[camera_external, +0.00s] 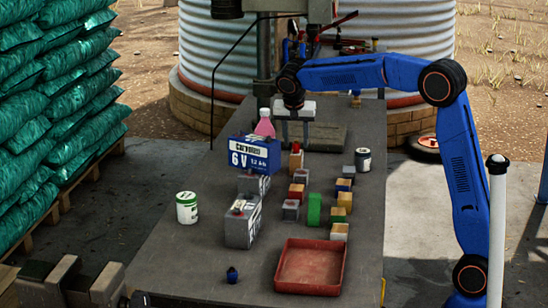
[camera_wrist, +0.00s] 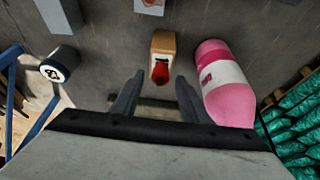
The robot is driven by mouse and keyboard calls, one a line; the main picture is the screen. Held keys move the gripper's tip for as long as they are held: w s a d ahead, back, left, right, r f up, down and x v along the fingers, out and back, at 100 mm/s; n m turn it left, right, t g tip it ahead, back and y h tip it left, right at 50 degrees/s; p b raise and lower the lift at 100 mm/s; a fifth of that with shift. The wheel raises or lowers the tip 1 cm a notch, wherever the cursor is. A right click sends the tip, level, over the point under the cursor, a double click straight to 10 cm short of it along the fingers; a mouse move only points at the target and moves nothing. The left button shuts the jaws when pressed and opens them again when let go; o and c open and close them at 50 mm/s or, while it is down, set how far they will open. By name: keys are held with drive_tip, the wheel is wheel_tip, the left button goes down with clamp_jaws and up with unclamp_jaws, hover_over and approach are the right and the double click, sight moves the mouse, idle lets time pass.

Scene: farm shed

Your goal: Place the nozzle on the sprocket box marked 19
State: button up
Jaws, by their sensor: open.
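A small red piece with a dark end, probably the nozzle (camera_wrist: 160,73), lies on top of a wooden-sided box (camera_wrist: 163,42) in the wrist view. It also shows as a small red spot (camera_external: 296,147) in the external view. My gripper (camera_wrist: 159,82) is open and empty, its fingers pointing toward that box, with the red piece between the tips in the picture. In the external view my gripper (camera_external: 295,138) hangs just behind the box. Several small boxes stand in front, among them a green one (camera_external: 314,209); I cannot read a 19 on any.
A pink bottle (camera_external: 265,124) stands close left of my gripper, and a dark jar (camera_external: 362,160) to the right. Batteries (camera_external: 243,222), a white-green can (camera_external: 187,207), a blue knob-like piece (camera_external: 232,274) and a red tray (camera_external: 311,267) also stand on the table.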

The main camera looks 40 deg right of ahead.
drive_tip(key=v, duration=1.1)
drive_tip(key=s+d+n+y, duration=0.1)
drive_tip(key=s+d+n, duration=0.2)
drive_tip(key=s+d, duration=0.7)
drive_tip(key=s+d+f+n, duration=0.2)
drive_tip(key=s+f, duration=0.4)
drive_tip(key=s, duration=0.5)
drive_tip(key=s+d+f+n+t+y, duration=0.1)
drive_tip(key=s+d+f, duration=0.4)
drive_tip(key=s, duration=0.7)
drive_tip(key=s+d+f+n+y, duration=0.1)
drive_tip(key=s+d+f+n, duration=0.2)
drive_tip(key=s+f, duration=0.4)
drive_tip(key=s, duration=0.4)
drive_tip(key=shift+s+d+t, duration=0.15)
drive_tip(key=shift+d+t, duration=0.15)
